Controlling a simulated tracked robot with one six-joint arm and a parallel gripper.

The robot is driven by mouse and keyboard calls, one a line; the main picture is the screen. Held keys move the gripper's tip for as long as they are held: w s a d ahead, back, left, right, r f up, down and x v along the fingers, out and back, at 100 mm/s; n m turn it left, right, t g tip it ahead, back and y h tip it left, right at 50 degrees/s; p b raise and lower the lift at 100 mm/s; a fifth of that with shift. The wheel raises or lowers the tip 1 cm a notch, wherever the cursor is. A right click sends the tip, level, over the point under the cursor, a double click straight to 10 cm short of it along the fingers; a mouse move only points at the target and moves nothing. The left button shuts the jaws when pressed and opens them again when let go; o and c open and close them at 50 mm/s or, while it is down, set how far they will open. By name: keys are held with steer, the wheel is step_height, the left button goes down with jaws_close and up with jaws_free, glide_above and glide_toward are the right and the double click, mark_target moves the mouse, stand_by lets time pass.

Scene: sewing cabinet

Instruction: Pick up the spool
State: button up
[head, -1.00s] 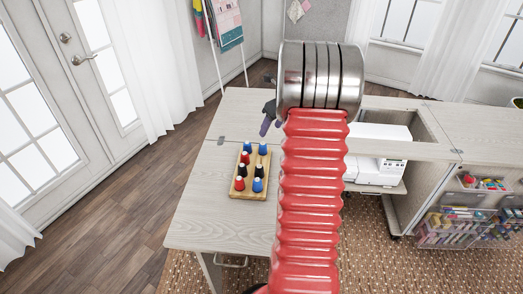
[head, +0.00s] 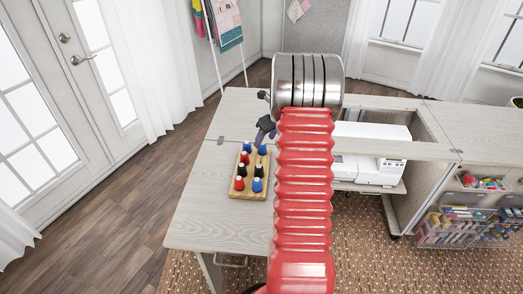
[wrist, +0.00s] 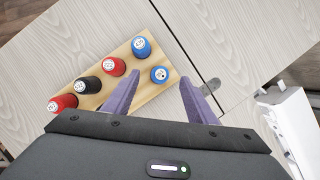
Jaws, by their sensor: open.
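A wooden spool rack (head: 248,192) with several red, black and blue spools stands on the cabinet top, left of my arm in the head view. In the wrist view the rack (wrist: 152,94) lies between and left of my fingers. A blue spool (wrist: 159,74) stands between the fingertips in the picture, apart from both. Another blue spool (wrist: 141,47) and a red spool (wrist: 114,66) stand close by. In the head view my gripper (head: 262,140) is at the rack's far end, partly hidden by my arm.
A white sewing machine (head: 368,155) sits in the cabinet opening to the right, and its edge shows in the wrist view (wrist: 290,125). A hinge (wrist: 211,85) lies right of the fingers. The cabinet top (head: 205,215) around the rack is clear.

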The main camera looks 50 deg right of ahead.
mark_target(263, 145)
steer(key=shift+w+f, duration=0.1)
steer(key=shift+f, duration=0.15)
steer(key=shift+x, duration=2.6)
steer(key=c, duration=1.1)
steer(key=shift+c, duration=0.2)
step_height(263, 145, up, 10)
steer(key=shift+f, duration=0.1)
